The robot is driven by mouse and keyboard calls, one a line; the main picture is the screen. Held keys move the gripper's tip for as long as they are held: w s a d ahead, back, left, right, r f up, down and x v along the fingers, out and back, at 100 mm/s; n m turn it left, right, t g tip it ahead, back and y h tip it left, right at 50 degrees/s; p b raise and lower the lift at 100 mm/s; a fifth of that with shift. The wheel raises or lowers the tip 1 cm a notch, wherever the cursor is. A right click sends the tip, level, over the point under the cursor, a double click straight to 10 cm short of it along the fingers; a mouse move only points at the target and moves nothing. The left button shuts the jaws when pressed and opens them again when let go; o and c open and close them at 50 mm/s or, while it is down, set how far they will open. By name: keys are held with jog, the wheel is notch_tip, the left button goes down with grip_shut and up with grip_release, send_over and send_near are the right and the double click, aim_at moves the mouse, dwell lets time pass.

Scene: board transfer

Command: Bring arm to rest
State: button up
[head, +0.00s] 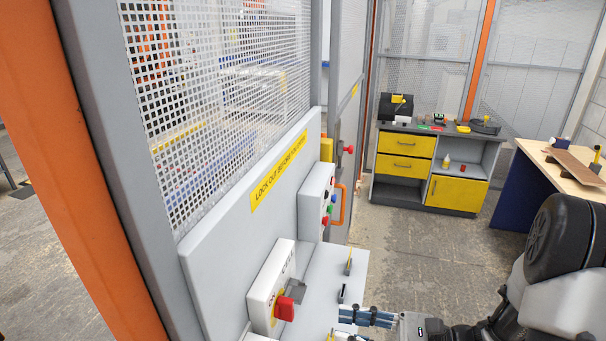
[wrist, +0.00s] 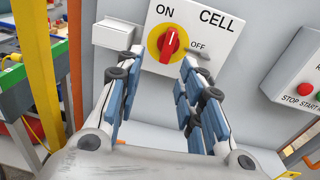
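My gripper (wrist: 158,103) is open in the wrist view, its two blue-padded fingers spread apart with nothing between them. Beyond the fingertips is a white switch box marked ON, OFF and CELL, with a red rotary knob (wrist: 169,44) on a yellow disc. The knob appears between the fingertips; I cannot tell whether they touch it. In the head view the gripper (head: 366,317) shows at the bottom, to the right of the switch box (head: 262,289) and apart from its red knob. My arm reaches in from the lower right.
A mesh guard panel (head: 215,80) with a yellow lock-out label stands at left. A grey shelf (head: 318,290) with small upright parts juts out below the switch. A button box (head: 315,202) is on the wall. A yellow-drawer cabinet (head: 405,150) and a table (head: 560,175) stand behind; open floor lies between.

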jog(key=s+a+r+n+g+h+b, duration=0.1)
jog(key=s+a+n+g+h, duration=0.25)
jog(key=s+n, duration=0.2)
jog(key=s+a+r+n+g+h+b, duration=0.1)
jog(key=s+a+n+g+h, duration=0.1)
jog(key=s+n+g+h, duration=0.25)
jog(key=s+d+r+n+t+h+b, duration=0.2)
jog(key=s+d+n+t+h, duration=0.3)
jog(key=n, duration=0.6)
jog(key=shift+d+r+t+h, duration=0.65)
jog(key=shift+d+t+h, duration=0.75)
jog(key=shift+h, duration=0.5)
jog(key=shift+c, duration=0.4)
